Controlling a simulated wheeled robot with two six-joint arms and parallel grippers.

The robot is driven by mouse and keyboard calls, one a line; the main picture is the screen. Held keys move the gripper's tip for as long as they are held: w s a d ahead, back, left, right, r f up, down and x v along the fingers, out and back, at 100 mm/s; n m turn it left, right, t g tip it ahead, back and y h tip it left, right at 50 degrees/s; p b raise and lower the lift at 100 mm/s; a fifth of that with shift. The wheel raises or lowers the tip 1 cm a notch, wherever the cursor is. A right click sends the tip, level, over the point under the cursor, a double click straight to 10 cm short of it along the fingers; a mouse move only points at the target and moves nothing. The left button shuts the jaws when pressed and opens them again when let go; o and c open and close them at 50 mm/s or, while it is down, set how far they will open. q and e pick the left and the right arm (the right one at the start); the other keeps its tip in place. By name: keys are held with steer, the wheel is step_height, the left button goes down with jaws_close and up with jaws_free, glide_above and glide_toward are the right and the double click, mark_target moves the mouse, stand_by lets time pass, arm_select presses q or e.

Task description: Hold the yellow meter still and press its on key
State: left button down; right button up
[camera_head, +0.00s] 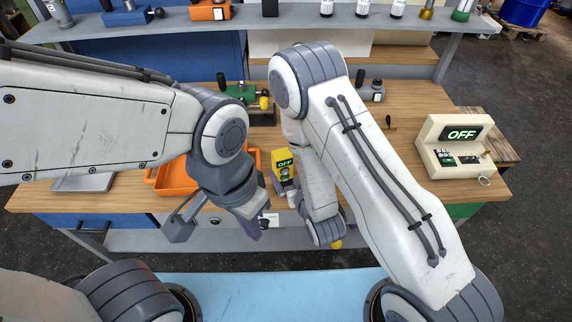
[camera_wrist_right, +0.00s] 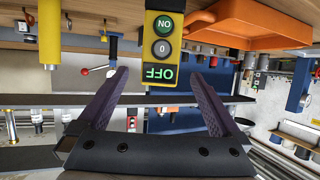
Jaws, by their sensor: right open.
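The yellow meter (camera_head: 283,160) is on the wooden bench, just left of my right forearm in the head view. Its green display reads OFF. In the right wrist view the meter (camera_wrist_right: 164,51) appears upside down, with a green ON key, a grey 0 key and the OFF display. My right gripper (camera_wrist_right: 160,76) is open, its purple fingers spread either side of the meter's display end with gaps on both sides. In the head view the right fingers are partly hidden near the meter.
An orange tray (camera_head: 168,180) lies left of the meter. A beige instrument (camera_head: 458,145), also showing OFF, stands at the bench's right. A green device (camera_head: 245,95) sits behind. A shelf (camera_head: 300,22) with bottles spans the back.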

steer(key=shift+f+b+x, duration=0.25)
steer(key=shift+b+x, duration=1.15)
steer(key=shift+b, duration=1.55)
steer(key=x, duration=0.2)
steer(key=p+x, duration=0.1)
steer(key=x, duration=0.1)
steer(key=p+x, duration=0.1)
steer(key=x, duration=0.1)
steer(key=shift+w+r, duration=0.25)
steer(key=shift+w+a+f, duration=0.2)
steer(key=shift+w+f, duration=0.1)
steer(key=shift+w, duration=0.2)
jaws_close()
